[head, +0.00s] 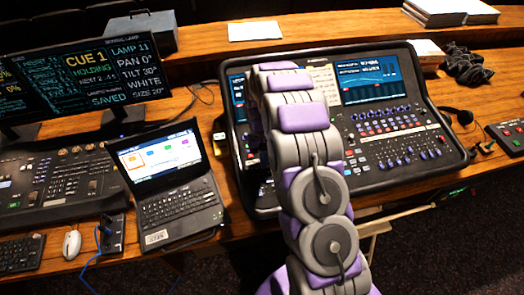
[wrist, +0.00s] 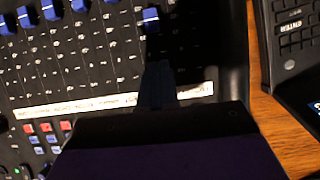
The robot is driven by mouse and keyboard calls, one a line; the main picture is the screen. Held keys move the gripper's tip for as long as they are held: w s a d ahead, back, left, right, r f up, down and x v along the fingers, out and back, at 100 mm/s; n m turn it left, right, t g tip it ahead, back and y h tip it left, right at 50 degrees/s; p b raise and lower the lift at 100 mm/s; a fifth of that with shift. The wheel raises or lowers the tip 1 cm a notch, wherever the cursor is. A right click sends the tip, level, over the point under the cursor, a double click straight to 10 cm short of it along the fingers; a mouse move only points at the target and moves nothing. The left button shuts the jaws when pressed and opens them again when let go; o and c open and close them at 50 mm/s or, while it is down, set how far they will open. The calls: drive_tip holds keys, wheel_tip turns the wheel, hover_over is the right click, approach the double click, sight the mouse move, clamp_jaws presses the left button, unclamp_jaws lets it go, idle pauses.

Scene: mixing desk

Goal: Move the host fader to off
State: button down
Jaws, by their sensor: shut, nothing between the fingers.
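The mixing desk (head: 440,165) stands on the wooden table in the head view, with two screens and rows of blue fader caps. In the wrist view, its fader panel (wrist: 100,60) fills the left part. One blue fader cap (wrist: 151,19) stands apart from the others near the panel's edge. I cannot read which fader is the host. My gripper (wrist: 157,78) is shut and empty, its dark fingers over the panel, below that cap in the picture and apart from it. In the head view my arm hides the gripper and the desk's left part.
Several more blue caps (wrist: 52,9) line the wrist view's upper left. A label strip (wrist: 110,104) crosses the panel. A laptop (head: 175,185) sits left of the desk, with monitors (head: 85,75) and another console (head: 55,185) beyond. Headphones (head: 458,115) lie at the right.

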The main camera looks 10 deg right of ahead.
sight(270, 189)
drive_tip(key=shift+s, duration=1.35)
drive_tip(key=shift+s+f, duration=0.1)
drive_tip(key=shift+s+f, duration=0.15)
drive_tip(key=shift+s, duration=1.05)
drive_tip(key=shift+s+f, duration=0.1)
drive_tip(key=shift+s, duration=1.05)
drive_tip(key=w, duration=0.1)
drive_tip(key=w+r, duration=0.1)
drive_tip(key=w, duration=0.1)
drive_tip(key=w+p, duration=0.1)
drive_tip(key=w, duration=0.1)
drive_tip(key=shift+r, duration=0.25)
drive_tip(key=w+r+b, duration=0.6)
drive_tip(key=w+r, duration=0.1)
drive_tip(key=r, duration=0.2)
